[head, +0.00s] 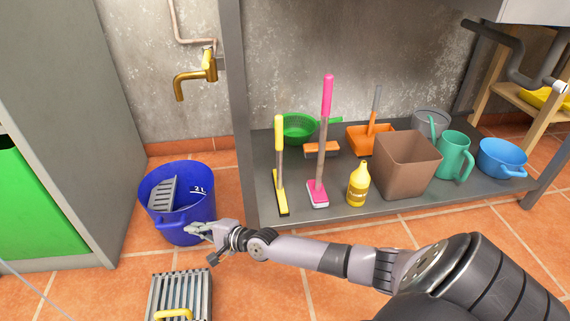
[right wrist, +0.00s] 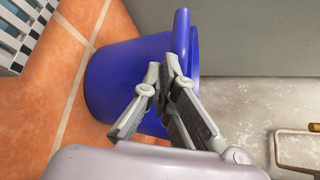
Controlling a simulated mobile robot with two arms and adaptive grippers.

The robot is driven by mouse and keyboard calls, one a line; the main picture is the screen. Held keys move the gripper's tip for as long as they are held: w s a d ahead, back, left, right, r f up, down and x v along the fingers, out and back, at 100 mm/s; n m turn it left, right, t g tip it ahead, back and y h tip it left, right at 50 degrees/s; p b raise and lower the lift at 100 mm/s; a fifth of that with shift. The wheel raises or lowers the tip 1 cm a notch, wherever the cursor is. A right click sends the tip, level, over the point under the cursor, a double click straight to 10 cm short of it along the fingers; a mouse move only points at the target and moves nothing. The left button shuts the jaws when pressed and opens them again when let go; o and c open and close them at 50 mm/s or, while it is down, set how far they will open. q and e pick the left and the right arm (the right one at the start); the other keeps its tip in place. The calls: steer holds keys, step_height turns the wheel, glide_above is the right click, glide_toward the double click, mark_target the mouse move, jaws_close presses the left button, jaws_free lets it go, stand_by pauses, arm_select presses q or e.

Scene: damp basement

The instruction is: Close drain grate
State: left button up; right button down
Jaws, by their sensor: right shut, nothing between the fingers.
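The drain grate (head: 180,291) is a slatted grey metal piece with a yellow handle (head: 174,315) at the bottom edge of the head view, partly cut off. I cannot tell whether it lies flat or is raised. Part of a slatted grate (right wrist: 22,32) shows at the top left of the right wrist view. My right gripper (head: 192,230) is shut and empty at the front of the blue bucket (head: 180,226), beyond the grate. In the right wrist view its fingers (right wrist: 160,82) overlap the bucket (right wrist: 113,82); contact is unclear. My left gripper is out of view.
A slotted grey item (head: 162,195) stands in the bucket. A low grey shelf (head: 340,216) to the right holds brushes, a yellow bottle (head: 358,186), a brown bin (head: 405,166) and jugs. A grey-green cabinet (head: 60,110) stands left. Tiled floor is clear between cabinet and grate.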

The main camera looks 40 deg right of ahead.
steer(key=s+d+r+n+g+h+p, duration=0.1)
steer(key=s+d+r+n+g+p, duration=0.1)
steer(key=s+p, duration=0.7)
steer(key=s+d+r+n+g+h+p, duration=0.2)
steer(key=s+r+n+p, duration=0.4)
steer(key=p, duration=1.4)
steer(key=s+d+r+n+g+h+p, duration=0.2)
steer(key=s+d+r+n+p, duration=0.2)
steer(key=s+p, duration=0.8)
steer(key=shift+d+r+p, duration=0.15)
steer(key=shift+d+p, duration=0.2)
steer(key=shift+p, duration=0.9)
